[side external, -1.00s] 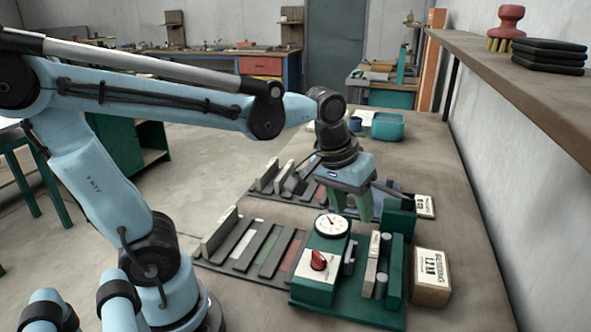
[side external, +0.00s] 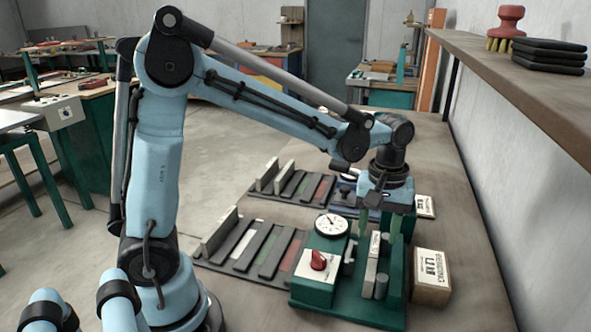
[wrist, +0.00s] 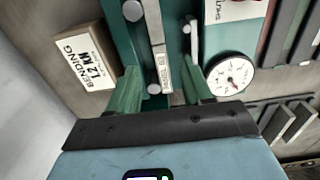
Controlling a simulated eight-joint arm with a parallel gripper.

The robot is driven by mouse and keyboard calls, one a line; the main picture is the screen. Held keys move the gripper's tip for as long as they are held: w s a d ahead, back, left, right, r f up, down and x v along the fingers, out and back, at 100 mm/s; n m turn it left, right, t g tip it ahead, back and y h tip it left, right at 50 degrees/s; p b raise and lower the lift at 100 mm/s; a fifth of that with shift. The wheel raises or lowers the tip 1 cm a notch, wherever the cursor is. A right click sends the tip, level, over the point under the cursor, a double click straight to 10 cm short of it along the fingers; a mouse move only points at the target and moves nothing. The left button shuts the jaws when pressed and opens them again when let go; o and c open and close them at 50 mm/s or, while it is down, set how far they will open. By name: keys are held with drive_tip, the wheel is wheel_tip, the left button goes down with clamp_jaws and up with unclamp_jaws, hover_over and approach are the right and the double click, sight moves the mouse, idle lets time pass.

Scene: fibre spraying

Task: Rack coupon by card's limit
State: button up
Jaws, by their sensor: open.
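The coupon, a light grey bar (side external: 371,265) with a small printed label, lies across the rollers of the green bending fixture (side external: 345,305). In the wrist view the bar (wrist: 157,45) runs between my fingers. My gripper (side external: 380,236) is open, pointing down over the far end of the bar. In the wrist view my gripper (wrist: 163,88) has one finger on each side of the bar; whether either touches it I cannot tell. A card reading "BENDING 1.2 kN" is on a box (side external: 431,278) right of the fixture; the box (wrist: 75,65) also shows in the wrist view.
The fixture carries a round dial (side external: 331,225) and a red knob (side external: 318,260). A slotted rack (side external: 236,265) lies left of it, and a second rack (side external: 300,187) behind. Another card (side external: 425,207) stands at the back right. A shelf (side external: 500,75) runs along the right wall.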

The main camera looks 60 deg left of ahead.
sight(374, 254)
wheel_tip(374, 254, down, 7)
drive_tip(key=shift+f, duration=0.2)
idle(0.4)
clamp_jaws()
drive_tip(key=shift+r, duration=0.15)
drive_tip(key=shift+r, duration=3.4)
